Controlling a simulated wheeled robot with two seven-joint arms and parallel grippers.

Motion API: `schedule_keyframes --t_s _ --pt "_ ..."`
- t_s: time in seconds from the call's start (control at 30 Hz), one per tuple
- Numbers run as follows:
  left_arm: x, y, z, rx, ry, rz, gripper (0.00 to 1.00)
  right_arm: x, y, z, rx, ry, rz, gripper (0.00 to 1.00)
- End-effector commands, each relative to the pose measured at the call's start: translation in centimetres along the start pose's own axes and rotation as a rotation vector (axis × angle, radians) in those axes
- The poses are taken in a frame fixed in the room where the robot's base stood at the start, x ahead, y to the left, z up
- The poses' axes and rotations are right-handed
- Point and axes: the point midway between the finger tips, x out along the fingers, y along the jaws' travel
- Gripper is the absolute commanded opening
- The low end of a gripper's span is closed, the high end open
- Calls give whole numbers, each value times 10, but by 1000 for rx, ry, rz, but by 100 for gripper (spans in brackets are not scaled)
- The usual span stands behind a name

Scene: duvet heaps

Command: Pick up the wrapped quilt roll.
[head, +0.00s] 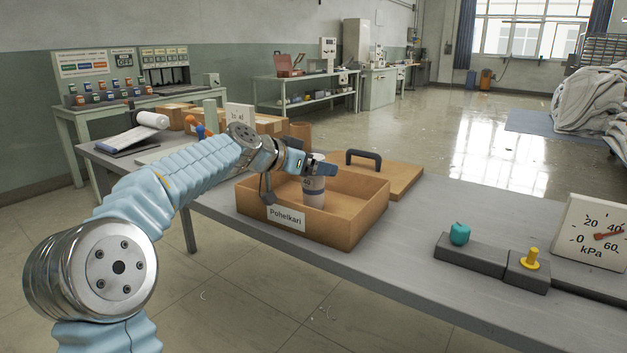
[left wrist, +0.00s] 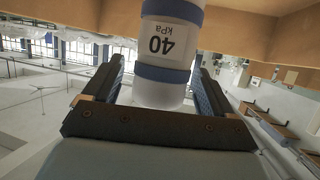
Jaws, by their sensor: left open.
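A white roll (head: 314,192) with blue bands stands upright in the wooden tray (head: 328,232) labelled "Pohelkari". I take it to be the wrapped quilt roll. It also shows in the left wrist view (left wrist: 168,45), with a "40 kPa" label. My left gripper (head: 318,168) is at the roll's upper part in the head view. In the left wrist view its open fingers stand on either side of the roll, with a gap at least on the right. The gripper hides part of the roll in the head view. My right gripper is not in view.
Behind the tray lies a wooden board (head: 405,178) with a dark handle (head: 363,157). To the right are a teal knob (head: 460,234), a yellow knob (head: 530,258) and a kPa dial (head: 590,238). Cardboard boxes (head: 262,123) stand at back left. Table between tray and knobs is clear.

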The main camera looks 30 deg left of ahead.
Motion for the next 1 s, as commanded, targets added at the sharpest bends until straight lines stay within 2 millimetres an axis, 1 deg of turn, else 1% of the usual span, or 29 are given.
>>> schedule_keyframes --t_s 0.03,0.4,0.43,0.67,0.77,0.87,0.93,0.97,1.0 --pt "0 0 0 0 0 0 85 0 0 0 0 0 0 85" --pt "0 0 0 0 0 0 29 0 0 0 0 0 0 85" --pt "0 0 0 0 0 0 27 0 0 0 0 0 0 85" --pt "-1 0 -1 0 1 0 26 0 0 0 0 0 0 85" --pt "-3 0 -6 0 2 0 26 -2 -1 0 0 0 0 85" --pt "-7 0 -17 2 3 0 26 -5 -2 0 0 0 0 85" --pt "-12 0 -30 3 4 0 26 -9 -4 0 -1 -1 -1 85" --pt "-16 0 -35 2 4 -2 26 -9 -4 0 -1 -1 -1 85" --pt "-26 3 -36 3 4 -3 26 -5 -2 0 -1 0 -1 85"
